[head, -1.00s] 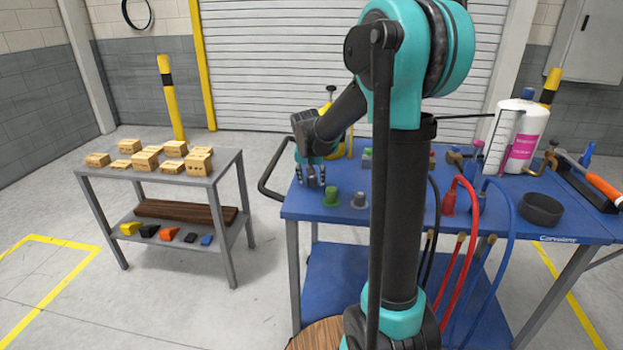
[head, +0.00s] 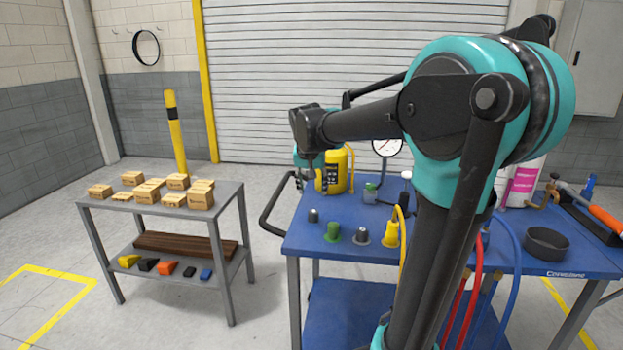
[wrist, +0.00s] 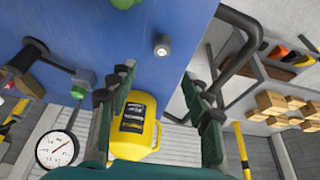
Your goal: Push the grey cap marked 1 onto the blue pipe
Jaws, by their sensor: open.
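A small grey cap (head: 313,215) stands upright near the left end of the blue cart top. It also shows in the wrist view (wrist: 161,46), beyond the fingertips; no mark is legible. A second grey piece (head: 361,237) with a wide base stands to its right, past a green one (head: 332,232). I cannot make out a blue pipe under the cap; a blue hose (head: 513,222) hangs at the cart's right. My gripper (head: 312,184) is above and behind the cap, apart from it. In the wrist view its fingers (wrist: 160,92) are spread and empty.
A yellow jug (head: 335,172) and a gauge (head: 386,144) stand at the cart's back. A yellow fitting (head: 391,235) stands right of the grey pieces. A black handle (head: 271,215) juts from the cart's left. A grey shelf (head: 225,192) with boxes stands further left.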

